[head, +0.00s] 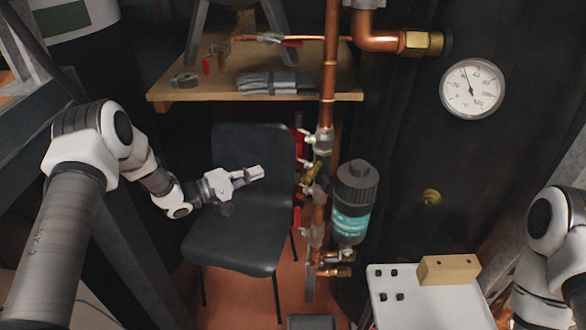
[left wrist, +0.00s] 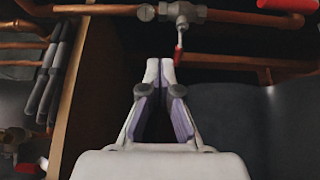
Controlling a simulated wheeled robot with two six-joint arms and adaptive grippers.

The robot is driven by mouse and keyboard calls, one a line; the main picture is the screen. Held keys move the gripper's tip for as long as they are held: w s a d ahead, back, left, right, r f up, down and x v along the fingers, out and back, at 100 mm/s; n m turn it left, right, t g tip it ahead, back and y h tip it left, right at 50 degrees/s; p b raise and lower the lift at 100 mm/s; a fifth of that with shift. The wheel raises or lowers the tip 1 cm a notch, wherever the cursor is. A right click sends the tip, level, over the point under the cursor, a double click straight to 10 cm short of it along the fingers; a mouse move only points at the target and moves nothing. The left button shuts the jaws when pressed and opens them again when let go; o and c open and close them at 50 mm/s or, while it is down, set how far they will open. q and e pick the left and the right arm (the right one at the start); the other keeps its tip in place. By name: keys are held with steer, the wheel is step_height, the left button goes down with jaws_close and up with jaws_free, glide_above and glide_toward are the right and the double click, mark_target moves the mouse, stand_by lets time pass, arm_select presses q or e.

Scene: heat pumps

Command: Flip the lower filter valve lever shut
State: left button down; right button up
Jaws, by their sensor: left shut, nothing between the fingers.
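The lower filter valve's red lever (head: 297,217) shows at the left side of the vertical copper pipe, beside the lower part of the black and teal filter (head: 352,205). Another red lever (head: 300,147) sits higher on the pipe. My left gripper (head: 261,172) is shut and empty, left of the pipe and above the chair, apart from both levers. In the left wrist view its fingertips (left wrist: 160,66) point towards the pipe, near a valve (left wrist: 180,12) with a red-tipped lever (left wrist: 179,52). Another red lever (left wrist: 290,4) is cut by the top edge. My right gripper is out of view.
A black chair (head: 235,240) stands below my left gripper. A gauge (head: 472,89) is on the dark tank. A white tray (head: 430,305) with a wooden block (head: 448,269) is at lower right.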

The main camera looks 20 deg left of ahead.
arm_select(q)
steer(key=b+x, duration=0.6)
steer(key=x, duration=0.5)
steer(key=s+p, duration=0.1)
steer(key=s, duration=0.1)
steer(key=s+d+p, duration=0.1)
steer(key=s, duration=0.1)
steer(key=shift+s+d, duration=0.2)
